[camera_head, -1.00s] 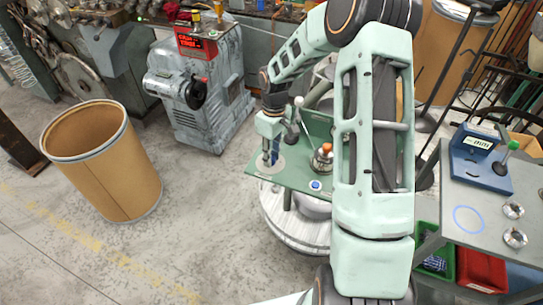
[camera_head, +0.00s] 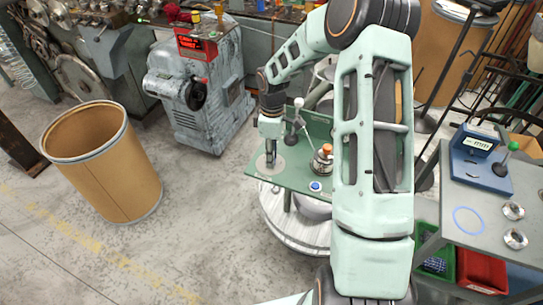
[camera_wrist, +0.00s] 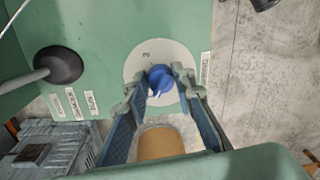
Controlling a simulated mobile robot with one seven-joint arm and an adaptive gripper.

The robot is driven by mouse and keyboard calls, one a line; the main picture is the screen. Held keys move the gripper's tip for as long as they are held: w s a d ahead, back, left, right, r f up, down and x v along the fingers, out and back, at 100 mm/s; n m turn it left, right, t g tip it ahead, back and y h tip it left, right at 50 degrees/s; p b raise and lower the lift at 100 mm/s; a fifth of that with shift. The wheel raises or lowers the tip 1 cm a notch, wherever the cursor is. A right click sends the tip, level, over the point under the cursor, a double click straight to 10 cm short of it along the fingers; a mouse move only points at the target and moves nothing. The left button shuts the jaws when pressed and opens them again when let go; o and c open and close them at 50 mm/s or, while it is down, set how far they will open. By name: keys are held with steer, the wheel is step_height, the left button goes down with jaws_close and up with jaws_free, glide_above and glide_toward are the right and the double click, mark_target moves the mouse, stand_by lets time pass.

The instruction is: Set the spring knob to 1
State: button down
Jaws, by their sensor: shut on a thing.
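In the wrist view a blue knob (camera_wrist: 160,80) stands on a round pale dial (camera_wrist: 152,53) set in a green panel (camera_wrist: 108,30). My gripper (camera_wrist: 161,77) reaches down over it, with one fingertip on each side, shut on the knob. One small mark, perhaps a 3, shows on the dial above the knob. The fingers hide part of the dial's lower side, and the knob's pointing direction is unclear. In the head view my gripper (camera_head: 270,162) is over the dial (camera_head: 266,170) at the left end of the green panel (camera_head: 300,178).
A black round base with a grey lever (camera_wrist: 58,66) stands left of the dial, beside several white labels. An open brown drum (camera_head: 118,175) stands on the floor at left.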

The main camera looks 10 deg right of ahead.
steer(key=shift+w, duration=0.1)
steer(key=c, duration=1.6)
jaws_free()
steer(key=shift+r, duration=0.1)
steer(key=r, duration=1.2)
steer(key=shift+w+d, duration=0.1)
steer(key=shift+w, duration=0.15)
steer(key=shift+d, duration=0.1)
